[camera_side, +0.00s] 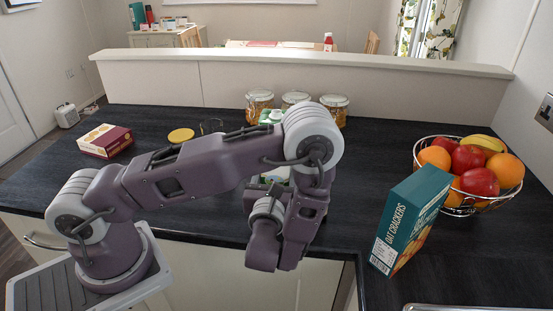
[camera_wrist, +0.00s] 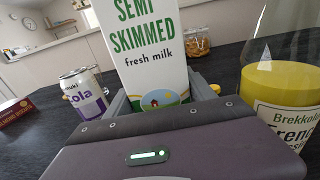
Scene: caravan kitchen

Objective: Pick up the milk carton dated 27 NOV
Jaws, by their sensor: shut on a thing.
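A white milk carton with green "SEMI SKIMMED fresh milk" lettering (camera_wrist: 150,45) stands upright in front of my wrist camera. My gripper (camera_wrist: 160,98) is shut on its lower part, one finger on each side. No date can be read on the face that shows. In the side view, parts of a white and green carton (camera_side: 275,174) show behind my arm, with a green and white top (camera_side: 270,117) above. My arm hides the rest of it and the fingers there. I cannot tell whether these parts belong to one carton.
A cola can (camera_wrist: 84,92) stands close left of the carton, and a French dressing bottle (camera_wrist: 285,115) close right. A biscuit box (camera_side: 105,141) lies left. A crackers box (camera_side: 410,220) and fruit basket (camera_side: 468,208) stand right.

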